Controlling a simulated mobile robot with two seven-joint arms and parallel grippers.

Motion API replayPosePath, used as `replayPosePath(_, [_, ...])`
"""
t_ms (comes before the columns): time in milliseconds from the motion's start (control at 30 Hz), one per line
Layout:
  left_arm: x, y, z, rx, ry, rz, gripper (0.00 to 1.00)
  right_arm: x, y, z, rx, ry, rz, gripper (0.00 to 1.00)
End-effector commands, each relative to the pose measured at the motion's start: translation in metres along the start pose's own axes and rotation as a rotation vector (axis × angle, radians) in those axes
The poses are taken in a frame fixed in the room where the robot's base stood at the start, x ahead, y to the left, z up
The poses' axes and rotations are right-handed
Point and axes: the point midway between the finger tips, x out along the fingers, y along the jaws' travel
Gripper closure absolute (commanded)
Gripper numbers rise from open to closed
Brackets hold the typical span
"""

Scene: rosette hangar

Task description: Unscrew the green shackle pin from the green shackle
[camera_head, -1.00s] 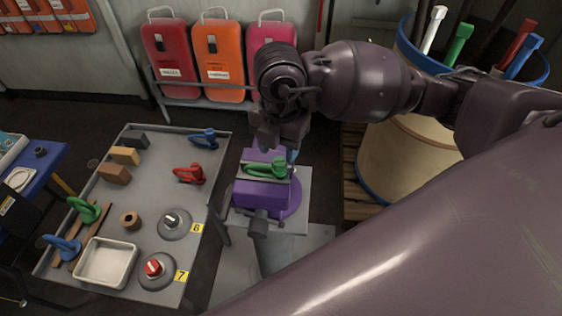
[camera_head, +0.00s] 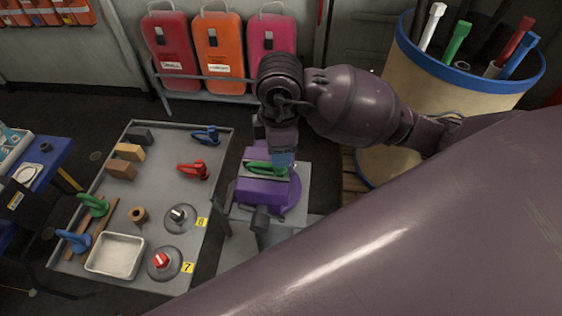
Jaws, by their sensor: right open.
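The green shackle (camera_head: 260,169) lies across the top of a purple vise (camera_head: 262,191), with its bow toward the left. My right gripper (camera_head: 284,159) comes down from above at the right end of the shackle. It is open, with its fingertips over the pin end. The green shackle pin is mostly hidden behind the gripper, and I cannot tell whether the fingers touch it. My left gripper is not in view.
A grey table (camera_head: 160,190) at left holds a red shackle (camera_head: 193,170), blue shackles, another green shackle (camera_head: 93,206), blocks, a metal tray (camera_head: 115,256) and two round knobs. A drum (camera_head: 410,75) with coloured-handled tools stands at right. Coloured cases stand behind.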

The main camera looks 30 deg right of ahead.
Motion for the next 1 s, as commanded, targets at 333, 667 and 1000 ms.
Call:
replayPosePath(333, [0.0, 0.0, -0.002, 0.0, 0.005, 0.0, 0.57, 0.0, 0.0, 0.001, 0.018, -0.001, 0.001, 0.53])
replayPosePath(667, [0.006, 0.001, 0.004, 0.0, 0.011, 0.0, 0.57, 0.015, 0.0, 0.0, 0.018, -0.001, 0.0, 0.53])
replayPosePath(1000, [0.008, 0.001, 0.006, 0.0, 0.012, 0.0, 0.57, 0.02, 0.0, 0.0, 0.017, 0.0, 0.0, 0.53])
